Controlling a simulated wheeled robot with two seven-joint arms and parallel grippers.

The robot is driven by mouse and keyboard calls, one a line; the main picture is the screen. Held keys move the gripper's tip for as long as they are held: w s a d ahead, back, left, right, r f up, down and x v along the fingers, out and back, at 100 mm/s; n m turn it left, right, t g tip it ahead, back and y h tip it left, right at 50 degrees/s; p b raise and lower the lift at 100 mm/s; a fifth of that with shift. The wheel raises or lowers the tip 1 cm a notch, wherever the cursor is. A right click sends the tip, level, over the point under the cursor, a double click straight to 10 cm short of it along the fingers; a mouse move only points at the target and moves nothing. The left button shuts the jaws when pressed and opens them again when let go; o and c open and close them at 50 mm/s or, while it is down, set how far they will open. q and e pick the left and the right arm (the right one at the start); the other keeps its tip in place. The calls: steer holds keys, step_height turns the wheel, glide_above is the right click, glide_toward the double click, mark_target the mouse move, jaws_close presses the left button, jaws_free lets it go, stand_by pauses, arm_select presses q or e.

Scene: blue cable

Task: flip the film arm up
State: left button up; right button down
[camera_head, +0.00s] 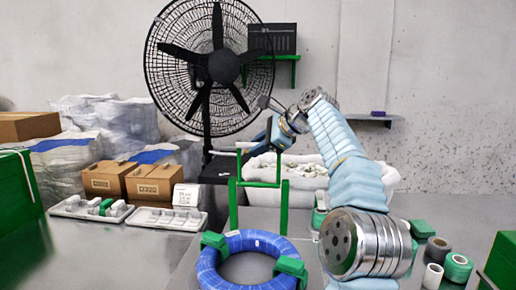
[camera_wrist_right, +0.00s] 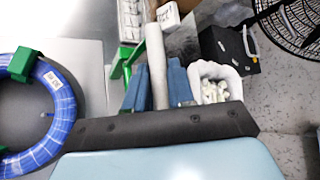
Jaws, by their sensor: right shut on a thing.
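A green frame (camera_head: 258,184) stands behind the blue cable coil, with two posts and a crossbar. Thinner green uprights, which look like the film arm (camera_head: 239,164), rise above the crossbar. My right gripper (camera_head: 268,132) is at the top of these uprights. In the right wrist view the blue fingers of my right gripper (camera_wrist_right: 156,88) are closed on a pale film roll (camera_wrist_right: 155,60), with a green bracket (camera_wrist_right: 124,62) beside it. The blue cable coil (camera_head: 236,244) lies flat with green clips on it and also shows in the right wrist view (camera_wrist_right: 65,112). My left gripper is not in view.
A large black fan (camera_head: 222,66) stands behind the frame. White trays (camera_head: 165,219) and cardboard boxes (camera_head: 152,181) are at the left. Green and dark tape rolls (camera_head: 457,267) are at the right. A white sack (camera_head: 255,194) sits behind the frame.

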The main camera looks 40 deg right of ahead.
steer(key=shift+w+d, duration=0.15)
stand_by(0.5)
steer(key=c, duration=1.1)
jaws_free()
steer(key=v, duration=0.7)
steer(key=shift+d+r, duration=0.15)
steer(key=shift+d, duration=0.05)
